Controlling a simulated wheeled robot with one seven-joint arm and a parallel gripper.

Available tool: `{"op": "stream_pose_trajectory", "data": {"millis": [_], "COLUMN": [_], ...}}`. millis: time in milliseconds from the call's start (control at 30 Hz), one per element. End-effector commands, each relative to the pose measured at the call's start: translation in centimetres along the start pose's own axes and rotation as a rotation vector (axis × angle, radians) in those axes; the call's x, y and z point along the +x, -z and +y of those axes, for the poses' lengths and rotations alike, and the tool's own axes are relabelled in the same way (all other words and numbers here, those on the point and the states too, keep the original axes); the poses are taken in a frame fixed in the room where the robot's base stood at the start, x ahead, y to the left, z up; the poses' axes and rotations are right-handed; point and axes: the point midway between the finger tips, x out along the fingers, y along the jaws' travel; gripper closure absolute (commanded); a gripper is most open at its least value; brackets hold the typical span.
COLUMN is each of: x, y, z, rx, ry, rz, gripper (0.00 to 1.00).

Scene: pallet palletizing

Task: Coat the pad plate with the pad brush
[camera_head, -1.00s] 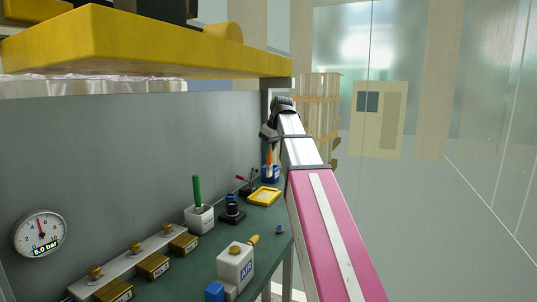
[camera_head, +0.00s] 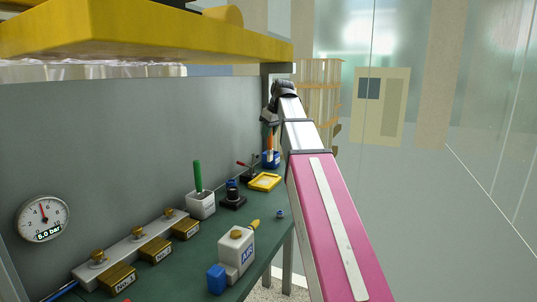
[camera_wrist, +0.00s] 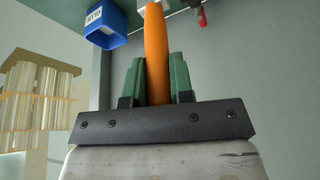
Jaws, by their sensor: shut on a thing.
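My gripper (camera_head: 268,121) is at the far end of the bench. In the wrist view its green fingers (camera_wrist: 157,82) are shut on an orange handle (camera_wrist: 156,50), seemingly the pad brush. The handle (camera_head: 270,143) shows upright below my gripper in the head view, over a blue pot (camera_head: 270,160). In the wrist view the blue pot (camera_wrist: 106,24) lies left of the handle. The bristles are not visible, and I cannot tell whether the lower end is inside the pot. The pad plate, seemingly the yellow-framed plate (camera_head: 277,181), lies on the bench nearer the camera.
A small stand with a red-tipped lever (camera_head: 247,167) is beside the plate. A yellow shelf (camera_head: 150,45) overhangs the bench (camera_head: 200,246).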

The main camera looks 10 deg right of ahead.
Motion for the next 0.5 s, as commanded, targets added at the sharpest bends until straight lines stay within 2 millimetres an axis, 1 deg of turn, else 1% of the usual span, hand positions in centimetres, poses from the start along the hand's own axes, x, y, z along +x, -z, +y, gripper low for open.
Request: {"op": "stream_pose_trajectory", "data": {"millis": [267,500], "x": [0.9,2.8], "y": [-0.4,-1.3], "z": [0.0,-0.1], "rx": [0.0,0.001], "ry": [0.001,0.0], "rz": [0.0,0.002], "gripper": [1.0,1.0]}}
